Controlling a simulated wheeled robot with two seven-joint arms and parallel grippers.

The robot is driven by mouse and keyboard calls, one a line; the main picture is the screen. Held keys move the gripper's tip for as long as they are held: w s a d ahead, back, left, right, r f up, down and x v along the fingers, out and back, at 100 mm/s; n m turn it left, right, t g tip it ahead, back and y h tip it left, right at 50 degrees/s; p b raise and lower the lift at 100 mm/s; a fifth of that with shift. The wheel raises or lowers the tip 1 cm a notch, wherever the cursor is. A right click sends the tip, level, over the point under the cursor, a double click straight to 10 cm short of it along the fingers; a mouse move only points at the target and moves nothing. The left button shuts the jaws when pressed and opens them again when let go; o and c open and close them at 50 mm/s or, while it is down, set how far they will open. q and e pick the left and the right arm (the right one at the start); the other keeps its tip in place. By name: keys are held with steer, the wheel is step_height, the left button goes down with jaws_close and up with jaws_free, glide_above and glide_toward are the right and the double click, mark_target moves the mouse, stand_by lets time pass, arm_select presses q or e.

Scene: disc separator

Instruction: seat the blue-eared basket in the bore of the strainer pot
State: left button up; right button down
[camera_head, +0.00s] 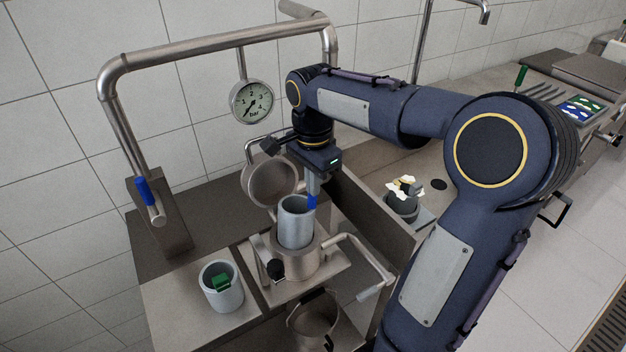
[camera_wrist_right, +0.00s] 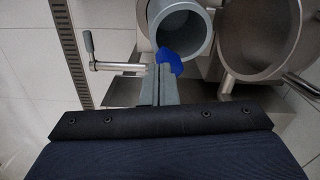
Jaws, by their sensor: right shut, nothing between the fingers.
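The blue-eared basket (camera_head: 293,228) is a grey, open-topped cylinder standing roughly upright in the mouth of the steel strainer pot (camera_head: 300,266). Much of its wall shows above the pot's rim, and its lower end is hidden inside. Its blue ear (camera_head: 312,202) is at the upper right of its rim; it also shows in the right wrist view (camera_wrist_right: 172,62). My right gripper (camera_head: 313,190) points down right at the ear, its fingers shut and empty. In the wrist view its fingertips (camera_wrist_right: 157,74) overlap the ear; I cannot tell whether they touch. My left gripper is not in view.
A round, lid-like steel part (camera_head: 272,182) stands open behind the pot. A green-eared cylinder (camera_head: 222,292) stands at the left. A pipe handle (camera_head: 370,265) reaches right from the pot. A steel bucket (camera_head: 313,320) is below, and a pressure gauge (camera_head: 252,102) hangs behind.

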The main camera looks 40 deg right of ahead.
steer(key=shift+r+p, duration=0.45)
steer(key=shift+r, duration=0.45)
step_height(320, 180, up, 7)
steer(key=shift+r, duration=0.2)
